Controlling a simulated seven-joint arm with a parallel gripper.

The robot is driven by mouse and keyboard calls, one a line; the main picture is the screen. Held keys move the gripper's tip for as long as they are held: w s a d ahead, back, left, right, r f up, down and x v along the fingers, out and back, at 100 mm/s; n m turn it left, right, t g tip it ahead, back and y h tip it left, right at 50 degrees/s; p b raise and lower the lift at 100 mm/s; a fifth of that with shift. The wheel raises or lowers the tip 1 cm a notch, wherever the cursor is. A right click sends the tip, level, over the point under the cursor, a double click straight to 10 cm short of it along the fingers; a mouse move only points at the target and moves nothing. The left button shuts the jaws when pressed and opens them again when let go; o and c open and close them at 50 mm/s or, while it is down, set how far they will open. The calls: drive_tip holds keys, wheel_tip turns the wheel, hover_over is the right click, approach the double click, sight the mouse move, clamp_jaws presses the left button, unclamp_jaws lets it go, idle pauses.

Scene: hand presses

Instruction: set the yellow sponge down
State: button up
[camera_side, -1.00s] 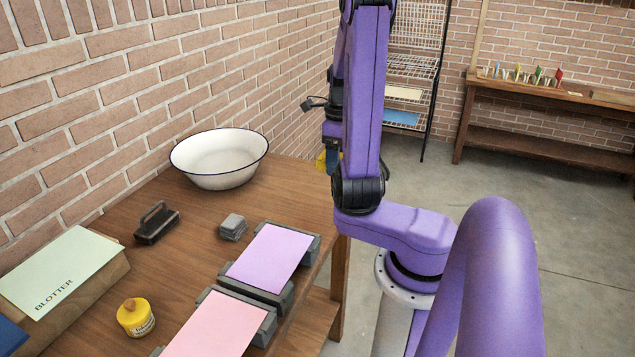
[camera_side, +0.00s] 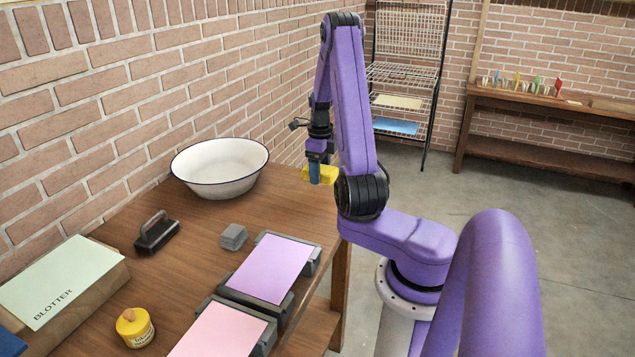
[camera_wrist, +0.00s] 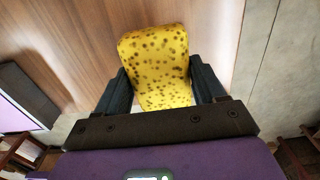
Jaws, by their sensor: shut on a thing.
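The yellow sponge (camera_side: 320,173) is held in my gripper (camera_side: 315,172) at the far right part of the wooden table, beside the white basin. In the wrist view the sponge (camera_wrist: 156,62) is yellow with dark spots and sits between the two dark fingers of my gripper (camera_wrist: 160,88), which touch its sides. The gripper is shut on it. Wood of the table (camera_wrist: 85,45) shows behind the sponge. I cannot tell exactly how high the sponge is above the table.
A white basin with a blue rim (camera_side: 220,166) stands left of my gripper. A grey block (camera_side: 233,237), a dark handled tool (camera_side: 157,232), a purple sheet on a press (camera_side: 270,268), a pink sheet (camera_side: 220,332), a yellow jar (camera_side: 135,327) and a blotter (camera_side: 62,282) lie nearer.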

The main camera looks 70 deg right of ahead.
sight(317, 191)
drive_tip(key=shift+w+d+f, duration=0.35)
drive_tip(key=shift+f, duration=0.25)
drive_tip(key=shift+w+d+f, duration=0.3)
drive_tip(key=shift+w+f, duration=0.05)
drive_tip(key=shift+f, duration=1.7)
drive_tip(key=shift+f, duration=0.15)
drive_tip(key=o, duration=1)
